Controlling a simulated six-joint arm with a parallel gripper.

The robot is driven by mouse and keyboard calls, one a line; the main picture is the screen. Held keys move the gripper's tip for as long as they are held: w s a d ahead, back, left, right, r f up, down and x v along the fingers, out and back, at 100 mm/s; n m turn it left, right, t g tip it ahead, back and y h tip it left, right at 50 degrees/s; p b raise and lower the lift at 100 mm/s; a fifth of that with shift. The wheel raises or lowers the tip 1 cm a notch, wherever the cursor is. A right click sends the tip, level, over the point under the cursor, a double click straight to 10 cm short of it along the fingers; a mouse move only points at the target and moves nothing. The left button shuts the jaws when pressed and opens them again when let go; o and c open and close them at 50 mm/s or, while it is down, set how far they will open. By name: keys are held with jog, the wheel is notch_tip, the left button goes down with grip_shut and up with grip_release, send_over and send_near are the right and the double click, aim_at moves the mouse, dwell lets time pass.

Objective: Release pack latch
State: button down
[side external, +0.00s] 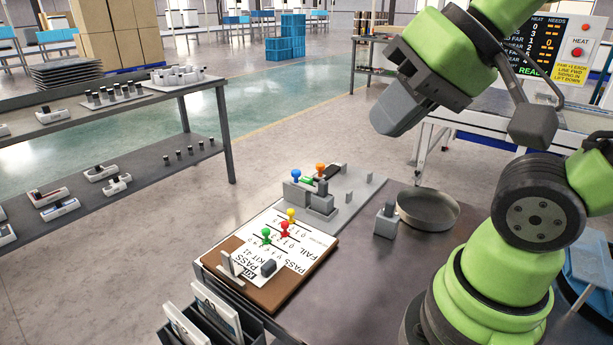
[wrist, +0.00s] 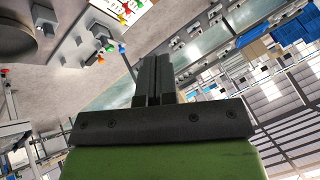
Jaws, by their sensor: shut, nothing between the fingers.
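A grey fixture (side external: 345,205) lies on the dark table, with grey blocks carrying a blue knob (side external: 295,174) and an orange knob (side external: 320,168), and a green and a black part between them. I cannot tell which part is the pack latch. In the wrist view the fixture's blocks (wrist: 97,33) show at the upper left, seen at a slant. My gripper (side external: 388,128) is high above the table, to the upper right of the fixture and well apart from it. Its two dark fingers (wrist: 155,62) are together and empty.
A clipboard (side external: 262,288) with red, green and yellow pegs lies at the table's front left. A small grey block (side external: 386,222) and a round metal pan (side external: 428,208) stand right of the fixture. A display (side external: 545,40) and red button are at the back right. Shelves (side external: 110,105) stand left.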

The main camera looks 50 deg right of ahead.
jog(key=w+d+f+m+g+y, duration=0.15)
jog(key=w+d+f+m, duration=0.25)
jog(key=w+d+m, duration=0.8)
jog(key=w+d+f+m+t, duration=0.1)
jog(key=w+d+f+m, duration=0.2)
jog(key=d+f+m, duration=0.7)
jog(key=d+m, duration=0.2)
jog(key=m, duration=0.1)
jog(key=shift+d+f+m, duration=0.2)
jog(key=shift+d+m, duration=0.05)
jog(key=shift+m, duration=0.15)
jog(key=shift+w+t, duration=0.1)
jog(key=shift+t, duration=0.15)
